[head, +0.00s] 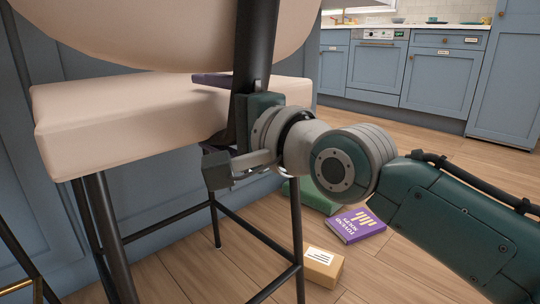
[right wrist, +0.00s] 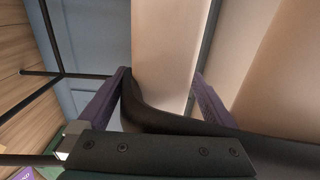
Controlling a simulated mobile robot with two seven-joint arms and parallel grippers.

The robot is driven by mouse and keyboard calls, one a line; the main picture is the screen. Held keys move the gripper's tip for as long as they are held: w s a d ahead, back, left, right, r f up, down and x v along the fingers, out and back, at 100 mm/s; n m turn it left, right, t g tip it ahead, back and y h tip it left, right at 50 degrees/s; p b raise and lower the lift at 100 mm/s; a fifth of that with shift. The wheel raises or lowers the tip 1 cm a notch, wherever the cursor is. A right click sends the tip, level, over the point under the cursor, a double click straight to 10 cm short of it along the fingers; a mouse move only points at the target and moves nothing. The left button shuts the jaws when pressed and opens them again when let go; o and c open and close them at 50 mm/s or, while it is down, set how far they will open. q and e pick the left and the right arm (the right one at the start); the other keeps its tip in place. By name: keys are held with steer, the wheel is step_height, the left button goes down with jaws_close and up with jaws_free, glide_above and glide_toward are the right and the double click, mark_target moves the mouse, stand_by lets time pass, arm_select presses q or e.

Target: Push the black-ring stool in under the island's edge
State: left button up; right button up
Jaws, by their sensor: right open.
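The black-ring stool (head: 130,120) has a cream seat, a cream backrest (head: 180,30) above it and black legs joined by black foot bars (head: 250,232). It stands close beside the blue island (head: 155,200). How far its seat reaches under the island's edge cannot be told. My right gripper (head: 207,115) is open at the stool's black back post (head: 256,45), with its purple fingers on either side. In the right wrist view the black post (right wrist: 150,110) crosses between the fingers and the palm, beside the cream seat (right wrist: 165,50). My left gripper is out of view.
A purple box (head: 355,225), a small cardboard box (head: 323,268) and a green item (head: 312,195) lie on the wooden floor right of the stool's legs. Part of another dark frame with a brass bar (head: 18,286) shows at lower left. Floor towards the blue cabinets (head: 440,80) is clear.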

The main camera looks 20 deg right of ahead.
steer(key=p+v, duration=0.7)
steer(key=v, duration=0.5)
steer(key=s+a+f+n+g+h, duration=0.1)
steer(key=s+f+n+g+h, duration=0.2)
steer(key=s+f+n+g, duration=0.7)
steer(key=s+d+r+n+g+h+p, duration=0.1)
steer(key=s+d+n+g+h, duration=0.15)
steer(key=s, duration=0.35)
steer(key=s+d+r+n+g+h+p, duration=0.1)
steer(key=s+d+n, duration=0.2)
steer(key=s, duration=0.3)
step_height(320, 180, up, 88)
steer(key=p, duration=8.8)
steer(key=shift+a+p, duration=0.3)
steer(key=shift+p, duration=0.1)
steer(key=shift+s+r, duration=0.15)
